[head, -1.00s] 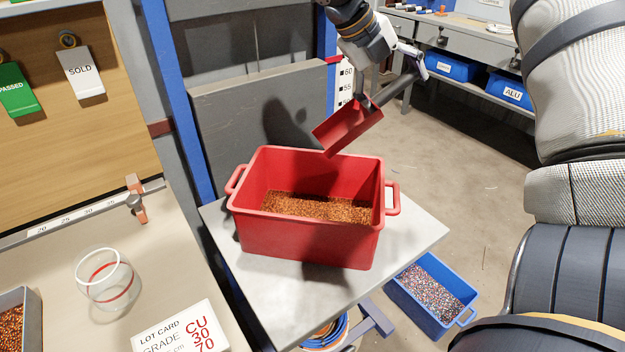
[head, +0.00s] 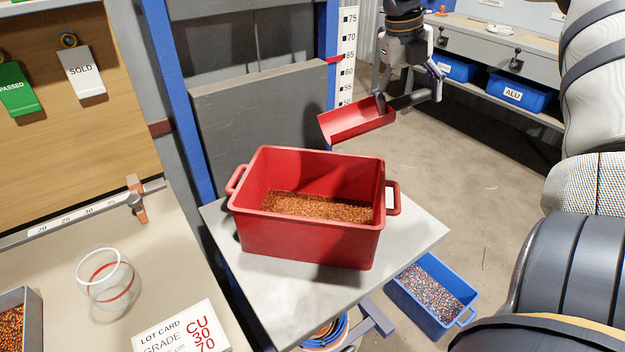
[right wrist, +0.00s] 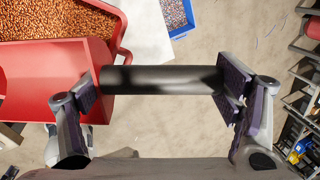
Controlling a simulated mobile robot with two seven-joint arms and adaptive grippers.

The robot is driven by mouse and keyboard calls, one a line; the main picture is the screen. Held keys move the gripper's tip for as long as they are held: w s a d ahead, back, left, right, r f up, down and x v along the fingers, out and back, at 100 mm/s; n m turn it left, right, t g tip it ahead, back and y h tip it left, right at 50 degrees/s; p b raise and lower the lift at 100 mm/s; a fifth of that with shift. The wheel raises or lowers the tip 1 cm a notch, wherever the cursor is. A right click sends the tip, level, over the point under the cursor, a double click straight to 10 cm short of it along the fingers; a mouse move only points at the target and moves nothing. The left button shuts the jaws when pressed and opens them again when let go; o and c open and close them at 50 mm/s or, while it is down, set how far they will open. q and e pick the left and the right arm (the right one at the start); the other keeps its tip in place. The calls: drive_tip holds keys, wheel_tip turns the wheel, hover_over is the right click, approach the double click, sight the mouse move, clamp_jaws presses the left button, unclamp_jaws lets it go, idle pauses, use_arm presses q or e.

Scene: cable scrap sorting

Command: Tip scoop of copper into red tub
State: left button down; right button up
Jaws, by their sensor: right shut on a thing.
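The red tub (head: 310,238) stands on a small pale table and holds a layer of copper granules (head: 315,206); it also shows at the top left of the right wrist view (right wrist: 122,28). My right gripper (head: 411,97) is shut on the dark handle (right wrist: 165,79) of the red scoop (head: 356,120). The scoop is held in the air behind and above the tub's back right corner, apart from it. Its trough lies nearly level, and I see no copper in the visible part. In the right wrist view the scoop's red body (right wrist: 60,82) is at the left. My left gripper is out of view.
A blue bin (head: 432,293) of mixed granules stands on the floor right of the pale table (head: 272,290). A grey panel (head: 258,118) and blue post are behind the tub. A clear jar (head: 107,278) and lot card (head: 180,332) lie left. Floor at right is open.

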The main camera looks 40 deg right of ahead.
drive_tip(key=shift+s+d+f, duration=0.1)
drive_tip(key=shift+d, duration=0.15)
drive_tip(key=shift+a, duration=0.1)
drive_tip(key=shift+r, duration=1.55)
